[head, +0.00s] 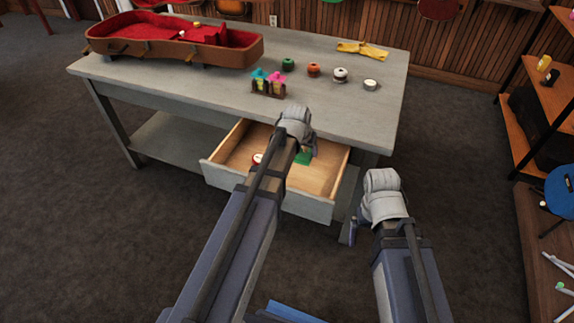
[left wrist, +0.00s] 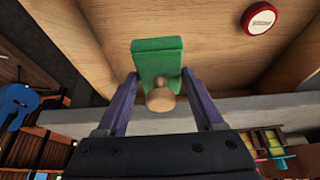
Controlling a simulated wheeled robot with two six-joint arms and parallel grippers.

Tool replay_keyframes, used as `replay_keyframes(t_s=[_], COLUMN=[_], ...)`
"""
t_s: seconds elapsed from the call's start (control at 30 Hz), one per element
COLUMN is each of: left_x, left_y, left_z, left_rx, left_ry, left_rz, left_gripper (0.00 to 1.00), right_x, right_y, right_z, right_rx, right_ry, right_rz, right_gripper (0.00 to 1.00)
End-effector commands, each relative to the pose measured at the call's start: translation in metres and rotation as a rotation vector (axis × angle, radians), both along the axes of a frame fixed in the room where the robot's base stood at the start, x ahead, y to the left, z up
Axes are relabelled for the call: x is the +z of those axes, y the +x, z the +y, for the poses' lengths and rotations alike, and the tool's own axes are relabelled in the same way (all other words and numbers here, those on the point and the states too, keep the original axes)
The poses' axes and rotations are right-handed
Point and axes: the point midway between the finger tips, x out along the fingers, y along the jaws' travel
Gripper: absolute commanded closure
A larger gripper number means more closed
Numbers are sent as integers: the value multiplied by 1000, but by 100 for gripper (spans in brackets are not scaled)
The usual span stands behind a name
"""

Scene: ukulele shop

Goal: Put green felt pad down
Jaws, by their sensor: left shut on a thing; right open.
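The green felt pad (left wrist: 158,58) is a green block with a round wooden knob (left wrist: 160,96), held between the two purple fingers of my left gripper (left wrist: 160,76). In the head view the pad (head: 304,158) shows just past my left wrist, over the open drawer (head: 222,174). I cannot tell whether the pad touches the drawer floor. My left arm hides part of the drawer. My right gripper (head: 353,230) is open, in front of the drawer's right side, and mostly hidden by its wrist.
A round red-and-white tin (head: 257,158) lies in the drawer, also in the left wrist view (left wrist: 262,16). The table (head: 190,88) above holds an open red-lined case (head: 160,45), a small rack (head: 268,88), several round spools and tins, and a yellow cloth (head: 362,50).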

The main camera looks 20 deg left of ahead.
Motion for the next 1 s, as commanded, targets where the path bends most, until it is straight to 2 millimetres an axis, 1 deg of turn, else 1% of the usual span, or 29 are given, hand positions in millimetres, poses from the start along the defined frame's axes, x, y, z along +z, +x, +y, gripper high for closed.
replay_keyframes(t_s=[0.13, 0.27, 0.5, 0.6, 0.67, 0.87, 1.0], left_x=[-1, -12, -49, -61, -64, -64, -77], left_y=[0, 0, 0, 0, 0, 0, 0], left_z=[0, 0, 0, 0, 0, 0, 0], left_rx=[0, 0, 0, 0, 0, 0, 0], left_ry=[0, 0, 0, 0, 0, 0, 0], left_rz=[0, 0, 0, 0, 0, 0, 0], left_gripper=[89, 89, 89, 89, 89, 89, 89], right_x=[-1, -12, -49, -61, -64, -64, -77], right_y=[0, 0, 0, 0, 0, 0, 0], right_z=[0, 0, 0, 0, 0, 0, 0], right_rx=[0, 0, 0, 0, 0, 0, 0], right_ry=[0, 0, 0, 0, 0, 0, 0], right_rz=[0, 0, 0, 0, 0, 0, 0], right_gripper=[5, 5, 5, 5, 5, 5, 5])
